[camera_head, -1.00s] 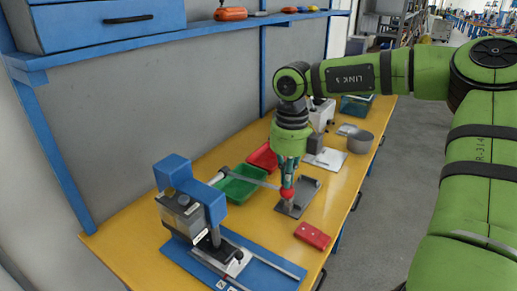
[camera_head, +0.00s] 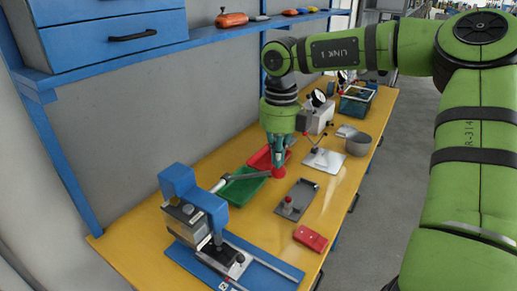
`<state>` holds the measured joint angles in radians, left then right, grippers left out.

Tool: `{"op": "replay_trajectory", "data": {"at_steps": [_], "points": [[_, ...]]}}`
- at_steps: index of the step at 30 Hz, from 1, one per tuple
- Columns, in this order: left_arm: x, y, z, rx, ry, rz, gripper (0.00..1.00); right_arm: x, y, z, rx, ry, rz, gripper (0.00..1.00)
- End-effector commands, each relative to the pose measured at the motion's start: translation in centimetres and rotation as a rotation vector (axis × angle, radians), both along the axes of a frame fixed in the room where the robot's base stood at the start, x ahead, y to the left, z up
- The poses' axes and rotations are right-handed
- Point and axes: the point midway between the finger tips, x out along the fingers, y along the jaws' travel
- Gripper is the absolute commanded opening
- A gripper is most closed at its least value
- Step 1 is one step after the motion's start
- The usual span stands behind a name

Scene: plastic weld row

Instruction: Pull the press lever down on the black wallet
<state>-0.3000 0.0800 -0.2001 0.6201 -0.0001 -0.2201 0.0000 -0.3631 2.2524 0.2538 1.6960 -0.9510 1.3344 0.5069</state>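The press (camera_head: 190,200) has a blue frame on a long blue base at the table's left end. Its grey lever (camera_head: 235,182) reaches right over the green bin and ends in a red knob (camera_head: 278,173). My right gripper (camera_head: 278,164) points down and its fingers meet at this knob; it looks shut on it. A dark, flat item on the base under the press head (camera_head: 230,257) may be the black wallet; the press partly hides it. My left gripper is not in view.
Green bin (camera_head: 240,192) and red bin (camera_head: 260,159) stand behind the lever near the wall. A grey tray (camera_head: 302,192) with a small red-topped item and a red wallet-like piece (camera_head: 311,238) lie towards the front edge.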

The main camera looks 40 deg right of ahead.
Motion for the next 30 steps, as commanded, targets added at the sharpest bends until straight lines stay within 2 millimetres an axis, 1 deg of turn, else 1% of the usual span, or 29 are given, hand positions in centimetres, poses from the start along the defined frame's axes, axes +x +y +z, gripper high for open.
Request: {"op": "replay_trajectory", "data": {"at_steps": [1, 16, 20, 30], "points": [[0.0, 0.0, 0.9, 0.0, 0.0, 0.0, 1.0, 0.2, 0.0, 1.0, -0.002, 0.003, 0.0, 0.0], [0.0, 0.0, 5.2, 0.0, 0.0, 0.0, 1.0, 2.0, 0.6, 6.6, -0.003, 0.002, 0.001, 0.0], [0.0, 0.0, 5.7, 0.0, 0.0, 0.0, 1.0, 2.3, 0.7, 7.3, -0.001, 0.001, 0.001, 0.0], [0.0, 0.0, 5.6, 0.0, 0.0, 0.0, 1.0, 2.3, 0.7, 7.3, 0.0, 0.0, 0.001, 0.0]]}}
